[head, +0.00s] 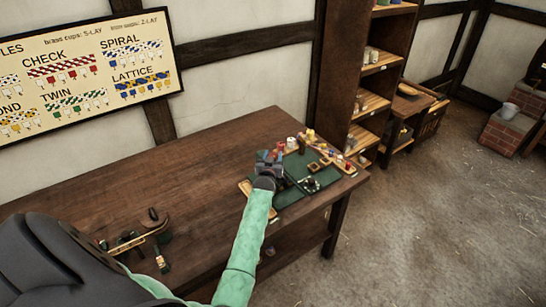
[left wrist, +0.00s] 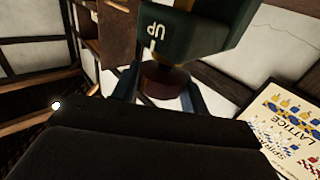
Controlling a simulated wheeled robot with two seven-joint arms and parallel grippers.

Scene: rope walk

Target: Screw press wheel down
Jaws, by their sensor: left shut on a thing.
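My left gripper (head: 269,160) is over the green mat (head: 292,196) near the right end of the wooden table in the head view. In the left wrist view its two fingers (left wrist: 162,92) stand on either side of a dark red-brown round piece (left wrist: 165,88), which looks like the press wheel, and it is shut on it. A dark green block (left wrist: 190,30) with upside-down "UP" lettering, apparently part of the press, is just beyond, with a brassy part between them. In the head view the gripper hides most of the press. My right gripper is not in view.
Small coloured pieces and wooden holders (head: 318,166) crowd the table's right end. Tools (head: 140,238) lie at its near left. The table's middle (head: 150,180) is clear. A shelf unit (head: 372,80) stands behind on the right, and a lettered chart (head: 85,70) hangs on the wall.

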